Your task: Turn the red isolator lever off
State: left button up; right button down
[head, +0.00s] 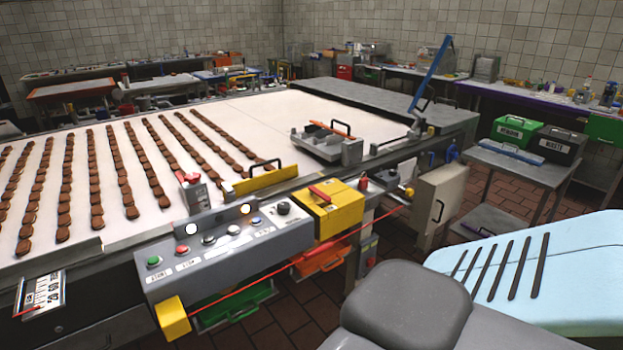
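A red lever (319,193) sits on top of a yellow isolator box (334,213) at the right end of the grey control panel (228,250). The lever lies slantwise across the top of the box, and I cannot read any on or off marking. Neither my left nor my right gripper shows in the head view. Nothing is seen touching the lever.
The panel carries a green button (153,261), a red button (181,249) and a black knob (283,207). A red cord (277,267) runs along its front. Behind it, the white conveyor belt (255,135) carries rows of brown biscuits. A side table (520,168) holds bins.

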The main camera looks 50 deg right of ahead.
aim_at(313, 189)
jog(key=z, duration=1.65)
